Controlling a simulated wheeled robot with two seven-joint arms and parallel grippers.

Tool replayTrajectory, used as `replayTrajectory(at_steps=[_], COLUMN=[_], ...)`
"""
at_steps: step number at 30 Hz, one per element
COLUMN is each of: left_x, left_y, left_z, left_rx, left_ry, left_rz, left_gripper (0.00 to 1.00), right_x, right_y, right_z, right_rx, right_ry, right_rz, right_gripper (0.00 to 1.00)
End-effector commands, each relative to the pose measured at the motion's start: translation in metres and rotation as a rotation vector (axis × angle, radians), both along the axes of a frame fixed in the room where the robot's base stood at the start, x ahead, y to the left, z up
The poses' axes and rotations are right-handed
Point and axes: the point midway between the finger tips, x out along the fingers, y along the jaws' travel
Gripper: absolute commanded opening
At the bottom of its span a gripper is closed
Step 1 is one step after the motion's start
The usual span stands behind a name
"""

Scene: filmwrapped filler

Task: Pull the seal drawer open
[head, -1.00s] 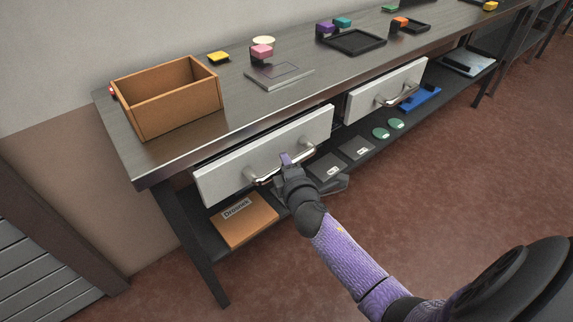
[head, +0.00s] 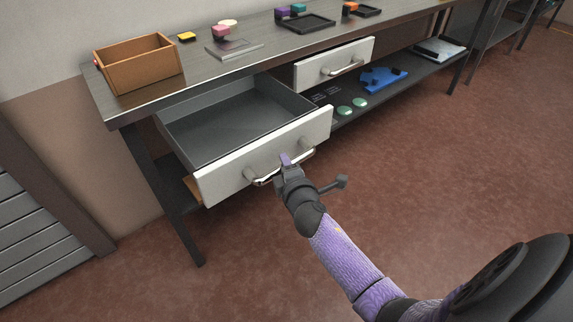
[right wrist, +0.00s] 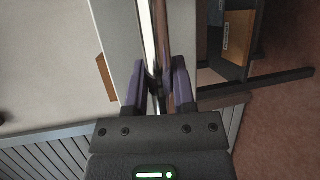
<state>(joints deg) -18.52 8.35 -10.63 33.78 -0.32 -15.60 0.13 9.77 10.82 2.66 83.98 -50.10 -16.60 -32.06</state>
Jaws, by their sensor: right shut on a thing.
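The near left drawer (head: 222,176) under the workbench stands well open in the head view. Its white front has a shiny bar handle, and its grey inside looks empty. My right gripper (head: 286,163) is at this handle (head: 265,181), toward its right end, shut on the bar. In the right wrist view the bar (right wrist: 155,50) runs between the two purple-grey fingers of the right gripper (right wrist: 161,85). A second white drawer (head: 332,65) to the right looks shut. I cannot read a label on either drawer. My left gripper is not in view.
The bench top (head: 215,75) carries an open orange-brown box (head: 138,66), a grey flat plate (head: 233,50), dark trays (head: 305,24) and small coloured blocks. The lower shelf holds green discs (head: 345,111) and a blue item (head: 383,79). The floor before the drawer is clear.

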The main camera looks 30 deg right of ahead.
Motion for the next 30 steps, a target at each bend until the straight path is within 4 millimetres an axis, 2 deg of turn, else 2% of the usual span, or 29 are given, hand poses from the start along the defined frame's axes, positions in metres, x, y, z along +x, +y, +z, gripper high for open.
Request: replayTrajectory(at_steps=[12, 13, 17, 26, 30], left_x=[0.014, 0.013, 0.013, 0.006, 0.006], left_y=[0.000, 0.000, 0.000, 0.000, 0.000], left_z=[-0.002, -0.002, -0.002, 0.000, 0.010], left_rx=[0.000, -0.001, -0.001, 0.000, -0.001], left_ry=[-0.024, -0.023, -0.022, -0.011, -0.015], left_rz=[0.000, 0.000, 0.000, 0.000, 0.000], left_gripper=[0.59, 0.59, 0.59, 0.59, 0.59], right_x=[0.000, 0.000, 0.000, -0.001, -0.021], right_y=[-0.001, -0.001, 0.000, 0.000, 0.007], right_z=[0.000, 0.000, 0.000, 0.001, 0.008], right_rx=[0.000, 0.000, 0.000, 0.000, 0.002], right_ry=[0.001, 0.001, 0.000, -0.001, -0.002], right_rz=[-0.002, -0.002, -0.001, 0.000, 0.000], right_gripper=[0.00, 0.38, 0.66, 0.67, 0.67])
